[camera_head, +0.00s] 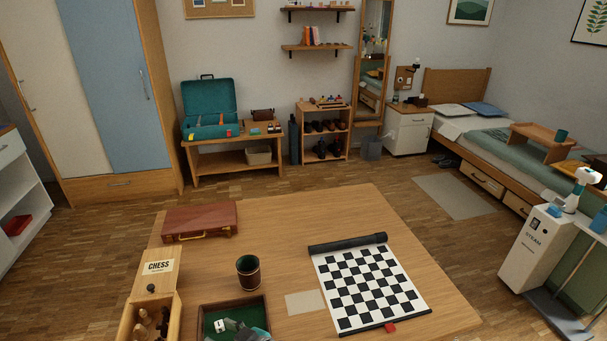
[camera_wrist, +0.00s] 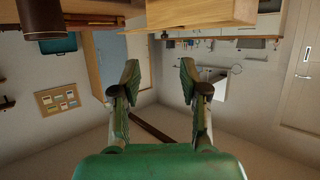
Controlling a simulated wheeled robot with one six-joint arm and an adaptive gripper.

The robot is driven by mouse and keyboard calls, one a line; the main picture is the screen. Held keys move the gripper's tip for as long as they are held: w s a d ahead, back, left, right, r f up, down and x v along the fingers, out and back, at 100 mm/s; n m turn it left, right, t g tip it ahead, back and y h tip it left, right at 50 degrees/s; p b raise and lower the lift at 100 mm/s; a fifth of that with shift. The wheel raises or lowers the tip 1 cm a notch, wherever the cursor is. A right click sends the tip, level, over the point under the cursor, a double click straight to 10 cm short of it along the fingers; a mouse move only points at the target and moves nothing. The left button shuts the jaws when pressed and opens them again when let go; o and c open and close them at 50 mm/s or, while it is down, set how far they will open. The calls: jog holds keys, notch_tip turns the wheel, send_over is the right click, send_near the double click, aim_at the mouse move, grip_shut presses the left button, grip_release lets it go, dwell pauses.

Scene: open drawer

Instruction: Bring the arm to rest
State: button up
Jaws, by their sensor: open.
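My gripper (camera_wrist: 159,75) shows in the wrist view with its two green fingers spread apart and nothing between them. The wrist picture is upside down, with the room's walls and wardrobe behind the fingers. In the head view, a grey-green shape at the bottom edge overlaps the green-lined tray (camera_head: 203,311); I cannot tell clearly whether it is my gripper. The rest of my arm is out of the head view.
The wooden table (camera_head: 330,213) holds a brown case (camera_head: 200,221), a dice cup (camera_head: 248,272), an open chess box (camera_head: 158,270) with pieces, and a checkered mat (camera_head: 368,285) partly rolled at its far edge. The table's far right is bare.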

jog(key=s+d+f+m+t+h, duration=0.2)
jog(key=s+d+f, duration=0.25)
jog(key=d, duration=0.35)
jog(key=s+d+f+m+t+h, duration=0.1)
jog(key=s+d+f+m+h, duration=0.15)
jog(key=s+d, duration=0.4)
jog(key=s+d+f+m+t+h, duration=0.2)
jog(key=s+d+f+m, duration=0.15)
jog(key=d, duration=0.65)
jog(key=s+d+r+m+t+h, duration=0.1)
jog(key=s+d+r, duration=0.2)
jog(key=s, duration=0.4)
jog(key=s+d+r+m+h, duration=0.1)
jog(key=s+d+r, duration=0.3)
jog(key=s, duration=0.4)
jog(key=s+d+r+m+t+h, duration=0.1)
jog(key=s+d+r+h, duration=0.1)
jog(key=s, duration=0.5)
jog(key=shift+s+d+r+t+h, duration=0.15)
jog(key=shift+d+r+t+h, duration=0.2)
jog(key=shift+d+r, duration=0.55)
jog(key=shift+d+f, duration=0.15)
jog(key=shift+f, duration=0.1)
